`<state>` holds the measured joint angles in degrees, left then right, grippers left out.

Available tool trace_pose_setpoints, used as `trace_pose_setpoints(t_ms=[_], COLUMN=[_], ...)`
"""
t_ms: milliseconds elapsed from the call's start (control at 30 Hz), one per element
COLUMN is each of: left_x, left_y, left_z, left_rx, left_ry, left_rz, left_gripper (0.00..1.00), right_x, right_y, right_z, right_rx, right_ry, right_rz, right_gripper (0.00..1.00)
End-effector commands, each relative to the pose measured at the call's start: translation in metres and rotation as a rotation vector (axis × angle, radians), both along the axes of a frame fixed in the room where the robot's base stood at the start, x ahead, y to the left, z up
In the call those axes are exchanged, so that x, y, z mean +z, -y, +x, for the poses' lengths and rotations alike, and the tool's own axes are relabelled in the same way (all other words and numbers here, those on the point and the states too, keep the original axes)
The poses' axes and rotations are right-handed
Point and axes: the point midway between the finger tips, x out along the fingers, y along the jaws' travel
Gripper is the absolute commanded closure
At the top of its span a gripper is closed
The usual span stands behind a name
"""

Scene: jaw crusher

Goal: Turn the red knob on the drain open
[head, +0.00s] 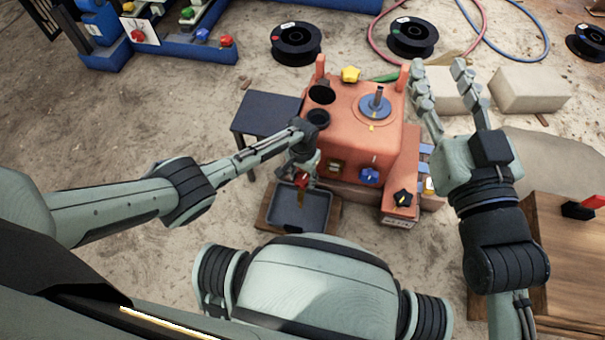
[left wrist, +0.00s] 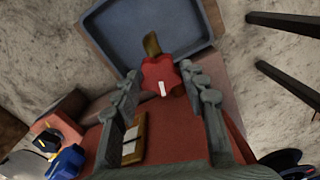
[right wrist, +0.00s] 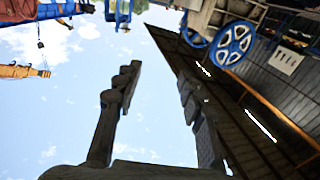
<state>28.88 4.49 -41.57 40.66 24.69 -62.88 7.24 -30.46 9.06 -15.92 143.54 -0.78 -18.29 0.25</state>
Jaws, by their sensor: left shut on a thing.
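The red knob (left wrist: 160,73) with a white mark is on the drain at the front of the orange machine (head: 345,100). In the left wrist view it sits between the fingers of my left gripper (left wrist: 163,82), which is shut on it. In the head view the knob (head: 301,181) shows small beneath my left gripper (head: 304,172). A brownish drain spout (left wrist: 152,45) points out over a grey tray (head: 326,215). My right gripper (head: 443,92) is open and empty, held up to the right of the machine; its wrist view shows mostly sky between the fingers (right wrist: 158,80).
A blue knob (head: 370,175) and a black knob (head: 402,198) are to the right of the drain. A dark side table (head: 265,113) stands left of the machine. Pale blocks (head: 530,90) and black spools (head: 296,42) lie behind. A wooden box (head: 560,245) is at right.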

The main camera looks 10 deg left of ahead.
Motion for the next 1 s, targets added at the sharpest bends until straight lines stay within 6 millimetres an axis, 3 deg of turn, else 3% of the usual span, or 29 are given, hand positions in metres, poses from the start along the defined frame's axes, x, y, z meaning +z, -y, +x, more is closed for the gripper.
trace_pose_setpoints(t_ms=[200, 400, 1000], left_x=[0.001, 0.000, 0.000], left_y=[0.002, 0.001, 0.001], left_z=[-0.002, -0.002, -0.001], left_rx=[0.159, 0.258, 0.325], left_ry=[-0.005, -0.005, -0.002], left_rz=[-0.002, -0.001, 0.000], left_gripper=[0.87, 0.87, 0.87], right_x=[-0.032, -0.050, -0.063], right_y=[0.015, 0.024, 0.031], right_z=[0.003, 0.002, 0.000], right_rx=[-0.029, -0.048, -0.060], right_ry=[-0.146, -0.229, -0.283], right_rz=[-0.072, -0.109, -0.133], right_gripper=[0.60, 0.60, 0.60])
